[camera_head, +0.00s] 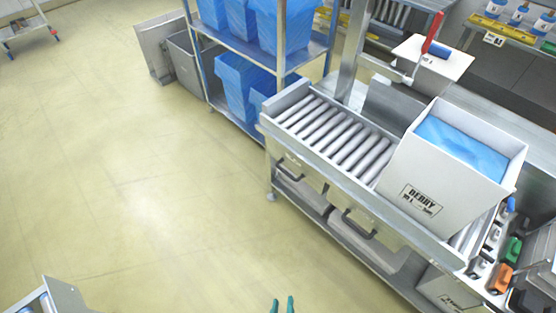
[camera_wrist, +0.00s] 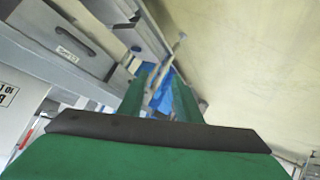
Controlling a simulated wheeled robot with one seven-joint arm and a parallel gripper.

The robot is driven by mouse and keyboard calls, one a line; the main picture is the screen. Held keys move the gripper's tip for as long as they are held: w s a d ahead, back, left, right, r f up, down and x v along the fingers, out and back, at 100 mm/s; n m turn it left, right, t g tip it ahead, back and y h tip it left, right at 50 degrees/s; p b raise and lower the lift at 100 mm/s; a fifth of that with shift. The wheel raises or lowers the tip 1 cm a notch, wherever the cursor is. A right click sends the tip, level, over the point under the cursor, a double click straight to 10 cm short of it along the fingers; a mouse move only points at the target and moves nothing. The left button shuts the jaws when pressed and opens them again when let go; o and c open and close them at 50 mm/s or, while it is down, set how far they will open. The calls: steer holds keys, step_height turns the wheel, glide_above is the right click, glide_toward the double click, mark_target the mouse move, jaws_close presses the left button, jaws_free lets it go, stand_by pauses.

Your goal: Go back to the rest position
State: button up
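Most of my arm is out of view.
The roller conveyor (camera_head: 335,140) has drawers below it. A shelf rack (camera_head: 281,48) with blue-lined bins and grey bins (camera_head: 188,62) stands at the back. A metal cart (camera_head: 62,297) is at the lower left. The pale floor between is clear.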

steer(key=s+r+m+t, duration=0.1)
steer(key=s+r+t, duration=0.1)
steer(key=r, duration=0.9)
steer(key=s+a+r+m+t+y, duration=0.1)
steer(key=s+r+m+t, duration=0.1)
steer(key=r, duration=0.9)
steer(key=shift+s+a+r+m, duration=0.25)
steer(key=shift+s+r+m, duration=0.05)
steer(key=shift+s, duration=0.4)
steer(key=shift+w+d, duration=0.1)
